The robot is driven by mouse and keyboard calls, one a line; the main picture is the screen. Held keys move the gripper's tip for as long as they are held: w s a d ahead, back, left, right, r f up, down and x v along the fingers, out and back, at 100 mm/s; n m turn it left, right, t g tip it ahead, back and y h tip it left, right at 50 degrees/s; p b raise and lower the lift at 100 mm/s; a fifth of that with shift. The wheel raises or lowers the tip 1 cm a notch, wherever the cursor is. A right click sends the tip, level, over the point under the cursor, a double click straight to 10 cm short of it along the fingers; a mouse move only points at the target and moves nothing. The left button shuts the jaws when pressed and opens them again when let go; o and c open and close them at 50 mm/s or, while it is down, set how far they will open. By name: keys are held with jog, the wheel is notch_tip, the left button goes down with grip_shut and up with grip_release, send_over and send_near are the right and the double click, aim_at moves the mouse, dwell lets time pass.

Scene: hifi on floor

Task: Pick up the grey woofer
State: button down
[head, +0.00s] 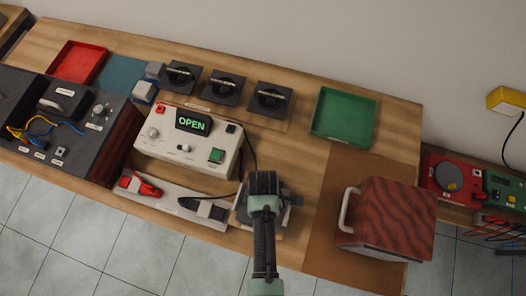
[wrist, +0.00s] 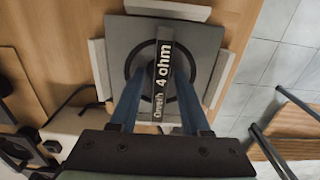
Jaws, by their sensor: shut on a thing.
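The grey woofer (wrist: 205,48) is a square grey plate with a dark ring and a raised black bar across its middle, marked "4 ohm". In the wrist view my gripper (wrist: 162,78) has its two blue fingers on either side of that bar, shut on it. In the head view my gripper (head: 263,190) is over the woofer near the table's front edge and hides much of it. Pale blocks (wrist: 222,82) stand around the plate. I cannot tell whether the plate is clear of its seat.
Several similar dark units (head: 225,88) stand in a row at the back. A cream tester (head: 165,140) showing "OPEN" is left of my gripper. A green tray (head: 343,115) is behind right, and a red-brown striped box (head: 390,215) with a handle is at the right.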

notch_tip(320, 180, up, 9)
jog(key=shift+w+r, duration=0.1)
jog(key=shift+r, duration=0.6)
